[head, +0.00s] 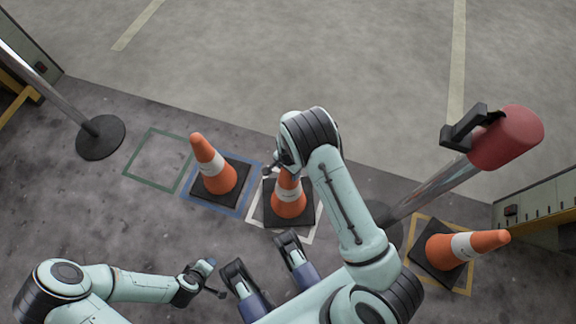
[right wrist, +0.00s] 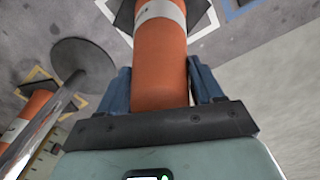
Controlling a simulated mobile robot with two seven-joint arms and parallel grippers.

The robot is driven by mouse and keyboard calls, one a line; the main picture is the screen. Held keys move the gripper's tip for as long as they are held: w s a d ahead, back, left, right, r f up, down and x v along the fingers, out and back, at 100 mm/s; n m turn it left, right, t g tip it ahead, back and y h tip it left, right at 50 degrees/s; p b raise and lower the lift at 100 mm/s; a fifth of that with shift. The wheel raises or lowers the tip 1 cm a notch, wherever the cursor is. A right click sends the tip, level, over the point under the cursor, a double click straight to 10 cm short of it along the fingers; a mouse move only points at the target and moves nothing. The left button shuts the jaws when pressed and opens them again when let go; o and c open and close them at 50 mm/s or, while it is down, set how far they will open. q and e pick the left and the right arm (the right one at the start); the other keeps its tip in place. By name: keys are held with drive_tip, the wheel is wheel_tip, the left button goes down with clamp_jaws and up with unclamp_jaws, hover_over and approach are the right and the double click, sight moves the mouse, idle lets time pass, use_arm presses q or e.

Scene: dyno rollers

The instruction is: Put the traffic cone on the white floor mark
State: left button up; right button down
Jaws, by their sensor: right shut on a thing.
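My right gripper (head: 283,168) is shut on the upper part of an orange traffic cone (head: 289,200) with a white band. The right wrist view shows this cone (right wrist: 160,70) between the two blue fingers (right wrist: 160,92). The cone is upright, and its black base lies over the white floor mark (head: 255,217), whose outline shows around it. I cannot tell whether the base touches the floor. The right forearm and wrist hide the cone's tip in the head view. My left gripper (head: 209,278) is small and low at the left, apart from the cones; its opening is unclear.
Another cone (head: 214,170) stands in the blue mark (head: 240,207). A third cone (head: 458,245) is in the yellow mark (head: 468,283). The green mark (head: 133,178) is empty. Posts with round bases (head: 101,138) stand left and right; the right one has a red top (head: 507,138).

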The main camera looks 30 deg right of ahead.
use_arm(q)
drive_tip(key=shift+w+a+f, duration=0.2)
drive_tip(key=shift+w, duration=0.1)
use_arm(e)
drive_tip(key=shift+w+f, duration=0.2)
drive_tip(key=shift+f, duration=0.35)
use_arm(q)
drive_tip(key=shift+s+f, duration=0.1)
use_arm(e)
drive_tip(key=shift+f, duration=0.1)
drive_tip(key=shift+c, duration=0.8)
unclamp_jaws()
drive_tip(key=shift+s+f, duration=0.1)
drive_tip(key=shift+s, duration=0.1)
wheel_tip(320, 180, up, 11)
drive_tip(key=p, duration=0.3)
drive_tip(key=shift+r, duration=0.6)
use_arm(q)
drive_tip(key=s+d+r+g, duration=0.1)
drive_tip(key=s+d+r, duration=0.2)
drive_tip(key=s+r, duration=0.1)
drive_tip(key=shift+s+h, duration=0.4)
drive_tip(key=shift+s, duration=0.25)
